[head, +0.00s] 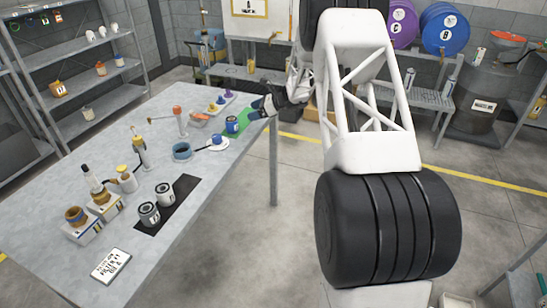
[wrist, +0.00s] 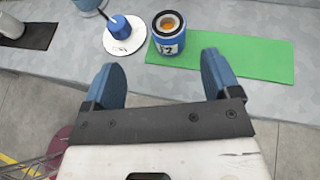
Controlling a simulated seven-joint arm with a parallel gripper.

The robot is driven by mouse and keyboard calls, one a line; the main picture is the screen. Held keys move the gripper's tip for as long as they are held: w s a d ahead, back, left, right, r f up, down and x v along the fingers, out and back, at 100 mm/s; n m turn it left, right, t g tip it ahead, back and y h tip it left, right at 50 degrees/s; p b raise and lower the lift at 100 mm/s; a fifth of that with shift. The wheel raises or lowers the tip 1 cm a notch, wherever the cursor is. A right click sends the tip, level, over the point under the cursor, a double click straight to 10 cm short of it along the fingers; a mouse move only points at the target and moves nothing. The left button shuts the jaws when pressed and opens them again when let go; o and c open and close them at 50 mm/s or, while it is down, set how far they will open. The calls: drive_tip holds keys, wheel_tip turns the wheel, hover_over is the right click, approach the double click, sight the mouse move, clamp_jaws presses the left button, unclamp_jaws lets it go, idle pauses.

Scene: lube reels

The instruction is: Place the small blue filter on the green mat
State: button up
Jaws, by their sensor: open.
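The small blue filter (head: 232,125) stands upright at one end of the green mat (head: 243,116) near the table's far right edge. In the wrist view the blue filter (wrist: 167,46) shows an orange-brown centre in its dark top ring and a white label. It stands on the left end of the green mat (wrist: 240,60), whose right part is bare. My gripper (head: 259,104) is at the table edge by the mat. In the wrist view my gripper (wrist: 160,72) is open and empty, its two blue fingers apart and pointing toward the filter without touching it.
A white disc (wrist: 117,46) with a blue-headed tool lies just left of the filter. A blue tub (head: 181,151), a red-topped stand (head: 178,120) and small coloured pieces on a strip stand nearby. Two larger filters (head: 157,205) stand on a black mat (head: 173,222). The front right table area is clear.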

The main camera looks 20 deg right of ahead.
drive_tip(key=s+a+r+n+g+h, duration=0.2)
drive_tip(key=s+a+r+n, duration=0.3)
drive_tip(key=s, duration=0.4)
drive_tip(key=s+a+r+n+g+h, duration=0.1)
drive_tip(key=s+a+r+n, duration=0.1)
drive_tip(key=s+a+r, duration=0.45)
drive_tip(key=s+a+r+n+g+h, duration=0.2)
drive_tip(key=s+a+r+n, duration=0.15)
drive_tip(key=s+r, duration=0.55)
drive_tip(key=s+a+n+t+h, duration=0.1)
drive_tip(key=s+n+h, duration=0.6)
drive_tip(key=s, duration=3.2)
drive_tip(key=shift+a+f+n, duration=0.4)
drive_tip(key=shift+a+n, duration=0.05)
drive_tip(key=shift+n, duration=2.5)
